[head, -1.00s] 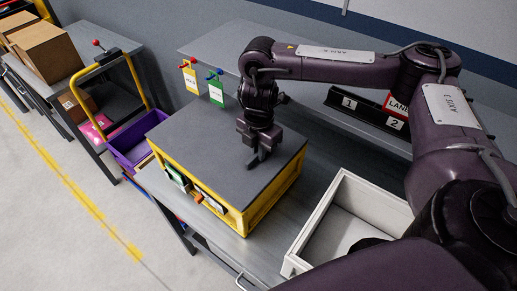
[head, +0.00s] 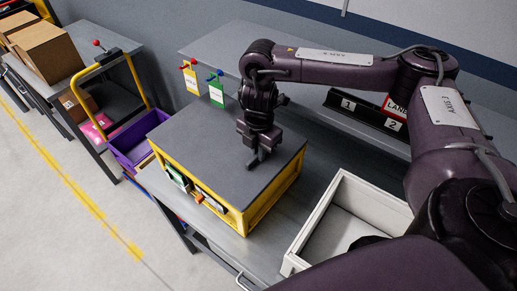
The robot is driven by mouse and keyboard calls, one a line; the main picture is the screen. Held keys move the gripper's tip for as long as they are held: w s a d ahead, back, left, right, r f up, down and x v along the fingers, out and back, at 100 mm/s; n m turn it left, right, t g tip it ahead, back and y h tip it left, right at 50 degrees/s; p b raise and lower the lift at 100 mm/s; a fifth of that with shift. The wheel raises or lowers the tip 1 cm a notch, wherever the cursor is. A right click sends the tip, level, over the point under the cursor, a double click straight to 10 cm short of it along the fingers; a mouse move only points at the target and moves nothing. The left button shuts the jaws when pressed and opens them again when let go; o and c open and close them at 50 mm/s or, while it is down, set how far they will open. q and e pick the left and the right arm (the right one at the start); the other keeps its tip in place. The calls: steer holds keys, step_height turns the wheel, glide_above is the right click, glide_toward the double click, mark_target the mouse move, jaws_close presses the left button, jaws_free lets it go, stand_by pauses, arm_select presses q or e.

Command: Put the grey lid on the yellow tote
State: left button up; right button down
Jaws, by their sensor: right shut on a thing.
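The grey lid (head: 200,150) lies flat over the top of the yellow tote (head: 262,207), covering its opening. The tote stands on a grey table, its yellow walls showing below the lid on the front and right sides. My right gripper (head: 255,160) points down at the right part of the lid, its fingers shut at the lid's upper face; what they hold there is too small to make out, most likely part of the lid. My left gripper is not in view.
An open white tray (head: 310,225) stands right of the tote. A purple bin (head: 133,142) is to the left, near a yellow-handled cart. Yellow and green tags (head: 216,93) hang behind the tote. A black numbered rack (head: 368,112) stands at the back. The floor at lower left is clear.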

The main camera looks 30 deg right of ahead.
steer(key=shift+f, duration=0.5)
stand_by(0.7)
stand_by(0.3)
steer(key=c, duration=1)
jaws_free()
steer(key=shift+b, duration=0.3)
step_height(320, 180, up, 3)
steer(key=p, duration=0.3)
steer(key=shift+f, duration=0.2)
steer(key=shift+r+p, duration=0.65)
steer(key=shift+r, duration=1.55)
